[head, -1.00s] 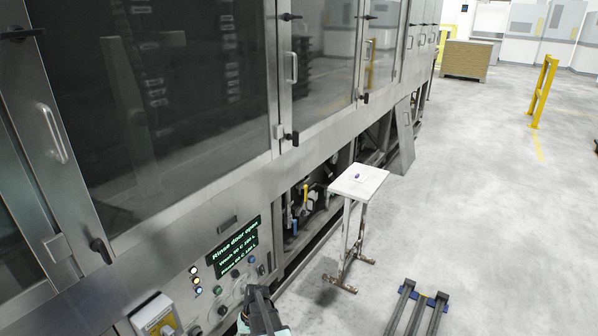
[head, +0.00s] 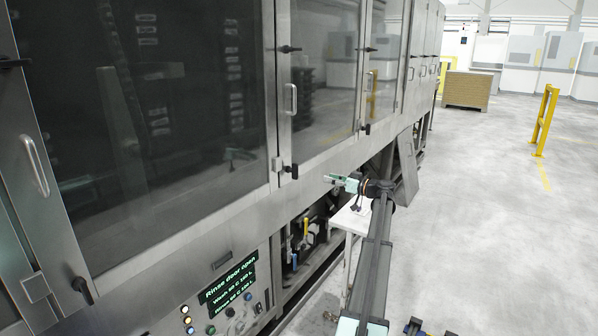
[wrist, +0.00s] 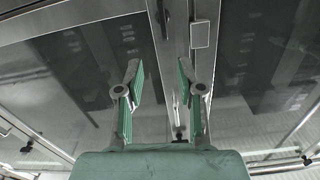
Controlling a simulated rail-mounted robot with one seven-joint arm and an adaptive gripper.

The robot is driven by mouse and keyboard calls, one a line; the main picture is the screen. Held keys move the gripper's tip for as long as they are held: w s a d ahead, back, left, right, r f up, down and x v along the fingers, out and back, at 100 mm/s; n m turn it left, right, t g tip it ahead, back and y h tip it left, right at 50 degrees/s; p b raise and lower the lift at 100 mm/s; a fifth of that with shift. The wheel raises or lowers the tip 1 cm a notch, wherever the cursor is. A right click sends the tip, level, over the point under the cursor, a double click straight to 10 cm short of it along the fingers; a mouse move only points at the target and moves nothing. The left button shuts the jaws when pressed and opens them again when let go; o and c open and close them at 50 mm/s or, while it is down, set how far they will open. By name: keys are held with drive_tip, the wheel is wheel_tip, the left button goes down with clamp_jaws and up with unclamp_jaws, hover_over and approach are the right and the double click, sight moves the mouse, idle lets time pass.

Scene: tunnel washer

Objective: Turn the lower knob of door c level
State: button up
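The washer front has several glazed doors, and I see no letter marking door c. Another lower knob (head: 366,128) is farther along, and one at the near left (head: 82,290) hangs tilted downward. The upper knobs, such as this one (head: 290,48), lie level. My gripper (head: 332,179) is right of the nearest lower knob, apart from it, fingers pointing left. In the wrist view my gripper (wrist: 160,75) is open and empty; a dark knob (wrist: 180,132) shows low between the fingers.
A control panel display (head: 228,282) reads "Rinse door open". A small white-topped stand (head: 349,221) is below my arm, partly hidden. Pipes and valves (head: 305,230) show under the washer. A yellow barrier (head: 545,120) and wooden crate (head: 467,89) stand back right.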

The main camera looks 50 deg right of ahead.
drive_tip(key=n+p, duration=0.1)
drive_tip(key=p, duration=0.3)
approach(295, 169)
drive_tip(key=w, duration=1)
drive_tip(key=shift+w+f, duration=0.15)
drive_tip(key=shift+f, duration=0.1)
clamp_jaws()
